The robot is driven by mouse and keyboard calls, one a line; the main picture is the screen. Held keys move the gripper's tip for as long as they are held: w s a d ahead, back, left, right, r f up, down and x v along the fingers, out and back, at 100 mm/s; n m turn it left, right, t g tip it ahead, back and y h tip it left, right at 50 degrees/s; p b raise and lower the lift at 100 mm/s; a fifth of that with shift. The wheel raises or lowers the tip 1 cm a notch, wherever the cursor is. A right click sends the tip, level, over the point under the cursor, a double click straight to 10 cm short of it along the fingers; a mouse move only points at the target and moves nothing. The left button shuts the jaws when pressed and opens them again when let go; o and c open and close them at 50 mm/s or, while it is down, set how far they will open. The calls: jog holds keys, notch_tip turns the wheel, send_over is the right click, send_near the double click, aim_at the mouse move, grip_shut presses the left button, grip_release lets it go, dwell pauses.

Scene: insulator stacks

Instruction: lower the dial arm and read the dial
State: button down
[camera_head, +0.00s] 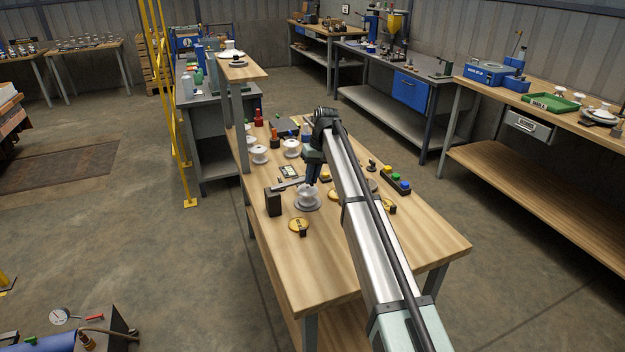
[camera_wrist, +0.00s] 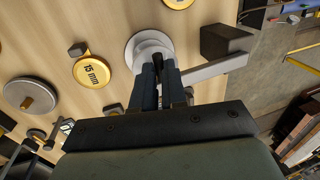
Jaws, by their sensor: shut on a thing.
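The dial arm (camera_head: 288,185) is a light grey bar reaching from a black block (camera_head: 273,203) to my gripper (camera_head: 312,180); it also shows in the wrist view (camera_wrist: 216,68). A small pale display-like piece (camera_head: 289,171) is behind the bar; no reading is legible.
A gold disc (camera_head: 299,225) lies in front of the insulator; another (camera_wrist: 92,70) is marked "15 mm". White insulators (camera_head: 258,153) stand at the back left. A button box (camera_head: 397,181) sits on the right. The table's front (camera_head: 400,250) is clear.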

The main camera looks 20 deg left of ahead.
jog(key=c, duration=1.5)
grip_release()
jog(key=shift+s+a, duration=0.25)
jog(key=shift+a, duration=0.05)
jog(key=o, duration=0.3)
jog(key=shift+o, duration=0.2)
jog(key=shift+d, duration=0.1)
jog(key=shift+w, duration=0.1)
jog(key=v, duration=1.3)
jog(key=shift+r, duration=0.35)
jog(key=shift+w+d, duration=0.1)
jog(key=shift+d, duration=0.05)
